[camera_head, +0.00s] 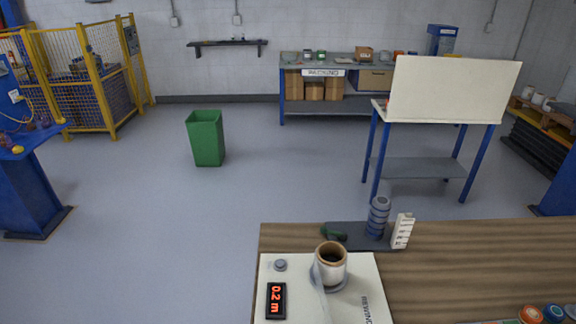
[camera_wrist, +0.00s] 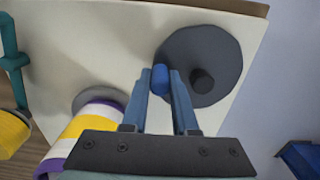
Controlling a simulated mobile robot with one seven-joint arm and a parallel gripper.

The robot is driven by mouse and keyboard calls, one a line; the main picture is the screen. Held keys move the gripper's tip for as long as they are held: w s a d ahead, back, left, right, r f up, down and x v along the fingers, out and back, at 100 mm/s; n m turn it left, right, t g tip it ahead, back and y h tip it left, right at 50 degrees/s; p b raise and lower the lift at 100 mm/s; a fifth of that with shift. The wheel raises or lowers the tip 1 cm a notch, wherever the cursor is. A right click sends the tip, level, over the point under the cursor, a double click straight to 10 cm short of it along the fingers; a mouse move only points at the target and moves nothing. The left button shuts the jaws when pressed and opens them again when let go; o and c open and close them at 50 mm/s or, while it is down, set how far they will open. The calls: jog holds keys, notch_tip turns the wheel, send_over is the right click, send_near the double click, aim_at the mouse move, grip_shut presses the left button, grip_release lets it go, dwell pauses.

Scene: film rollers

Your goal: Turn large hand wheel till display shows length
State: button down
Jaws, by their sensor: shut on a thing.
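A large dark-grey hand wheel (camera_wrist: 212,48) sits on a cream panel in the wrist view, with a darker round hub piece (camera_wrist: 202,80) standing on it. A blue handle (camera_wrist: 160,80) is at the wheel's left edge. My gripper (camera_wrist: 161,84) is shut on this handle, one fingertip on each side. The display (camera_head: 276,300) in the head view is black with red characters reading 0.2 m. Neither the wheel nor my gripper shows in the head view.
A cream board marked "REWIND" (camera_head: 367,295) lies on the wooden bench (camera_head: 480,260), carrying a roll (camera_head: 331,265) with a film strip and a grey knob (camera_head: 280,265). A yellow, white and purple roll (camera_wrist: 85,135) is close to my gripper's left.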

jog(key=shift+w+a, duration=0.2)
jog(key=shift+w, duration=0.8)
jog(key=shift+w+a+b, duration=0.55)
jog(key=shift+w+a, duration=0.05)
jog(key=shift+w, duration=0.25)
jog(key=shift+a, duration=0.1)
